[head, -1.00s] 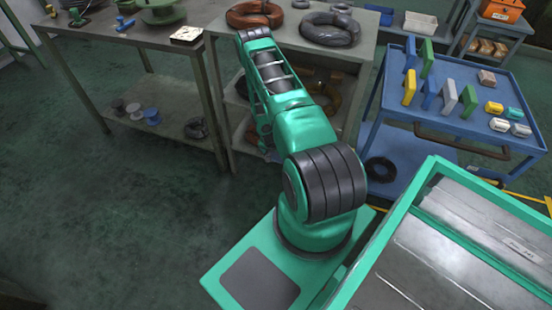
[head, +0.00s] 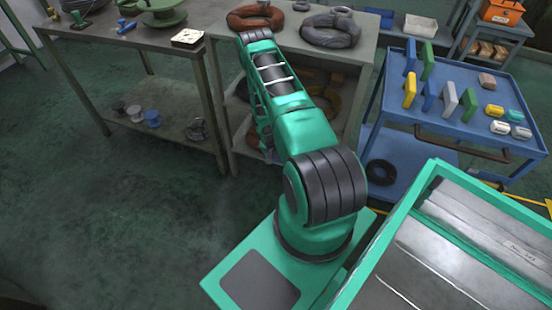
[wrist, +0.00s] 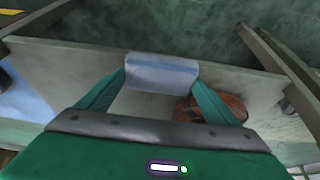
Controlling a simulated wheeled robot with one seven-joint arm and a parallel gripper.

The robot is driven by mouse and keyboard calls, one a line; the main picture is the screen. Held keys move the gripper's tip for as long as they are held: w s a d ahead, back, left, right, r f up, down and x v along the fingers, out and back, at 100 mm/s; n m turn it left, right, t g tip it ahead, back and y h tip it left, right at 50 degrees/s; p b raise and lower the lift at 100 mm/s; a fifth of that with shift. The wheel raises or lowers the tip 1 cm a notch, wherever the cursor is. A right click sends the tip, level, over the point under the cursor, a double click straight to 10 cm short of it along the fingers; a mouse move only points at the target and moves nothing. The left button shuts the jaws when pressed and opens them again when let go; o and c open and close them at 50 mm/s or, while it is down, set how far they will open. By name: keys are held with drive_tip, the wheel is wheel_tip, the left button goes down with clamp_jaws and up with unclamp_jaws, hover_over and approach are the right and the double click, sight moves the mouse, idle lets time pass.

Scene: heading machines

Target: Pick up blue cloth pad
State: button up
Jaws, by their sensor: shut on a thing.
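My gripper (wrist: 161,78) shows in the wrist view, with its two green fingers closed on the sides of a pale blue pad (wrist: 161,67).
A grey shelf table (head: 235,22) holds dark and rust-coloured coils. A blue cart (head: 455,125) at right carries several upright yellow, green and blue pads. A workbench (head: 110,35) stands at left. The floor at lower left is clear.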

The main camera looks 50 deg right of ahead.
sight(275, 159)
drive_tip(key=v, duration=0.4)
drive_tip(key=shift+w+d, duration=0.1)
drive_tip(key=shift+w, duration=0.1)
drive_tip(key=s+a+r, duration=0.2)
drive_tip(key=a+r, duration=0.4)
drive_tip(key=a, duration=0.4)
drive_tip(key=shift+s+r, duration=0.2)
drive_tip(key=shift+s, duration=0.05)
drive_tip(key=shift+a, duration=0.15)
